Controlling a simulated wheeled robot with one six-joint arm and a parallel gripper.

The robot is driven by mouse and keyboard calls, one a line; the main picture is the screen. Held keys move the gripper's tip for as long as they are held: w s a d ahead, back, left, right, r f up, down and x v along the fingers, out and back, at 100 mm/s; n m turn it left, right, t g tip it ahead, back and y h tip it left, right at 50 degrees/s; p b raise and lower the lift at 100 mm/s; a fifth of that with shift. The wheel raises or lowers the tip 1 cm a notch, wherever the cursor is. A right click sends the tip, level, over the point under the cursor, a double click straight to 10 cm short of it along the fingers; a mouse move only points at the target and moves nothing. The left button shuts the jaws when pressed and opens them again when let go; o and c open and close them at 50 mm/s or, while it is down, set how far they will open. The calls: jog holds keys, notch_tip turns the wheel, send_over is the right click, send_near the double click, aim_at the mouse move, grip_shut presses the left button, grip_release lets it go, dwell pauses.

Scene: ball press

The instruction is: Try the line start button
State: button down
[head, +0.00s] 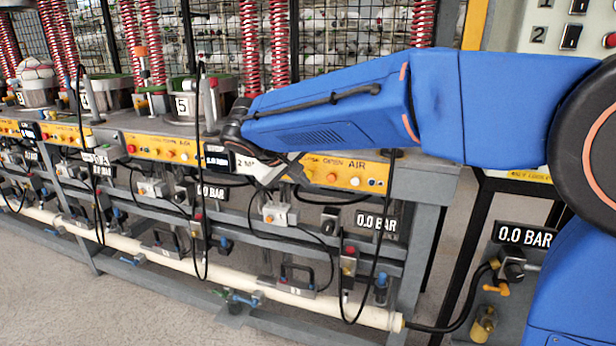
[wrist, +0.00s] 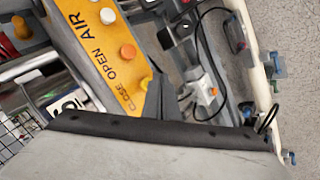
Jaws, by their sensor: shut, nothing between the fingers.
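No button that I can read as line start shows in either view. A yellow button panel (head: 346,165) on the near station carries several coloured buttons and the word AIR. In the wrist view the yellow panel (wrist: 95,45) reads AIR, OPEN and CLOSE, with a white button (wrist: 107,16), an orange button (wrist: 128,51) and a yellow button (wrist: 146,83). My gripper (head: 284,168) is at the front of the bench, just left of these buttons. Its dark fingertips (wrist: 161,98) are shut and empty, close to the yellow button; I cannot tell whether they touch.
A second control panel (head: 555,25) with dark switches and a partly cut-off red button (head: 609,40) stands at upper right. A white pipe (head: 290,293) runs low along the bench. Black hoses hang in front. Bare floor (head: 120,315) lies before the bench.

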jog(key=shift+w, duration=0.1)
jog(key=shift+w+d, duration=0.15)
jog(key=shift+w, duration=0.15)
jog(key=shift+w+d, duration=0.15)
jog(key=shift+w, duration=0.25)
dwell(0.9)
jog(key=shift+s, duration=0.15)
jog(key=shift+s+a, duration=0.3)
jog(key=shift+s, duration=0.4)
jog(key=shift+s, duration=0.1)
jog(key=shift+s+a, duration=0.3)
jog(key=shift+s, duration=0.45)
jog(key=shift+s+a, duration=0.25)
jog(key=shift+s, duration=0.5)
jog(key=shift+s+a, duration=0.3)
jog(key=shift+s, duration=0.45)
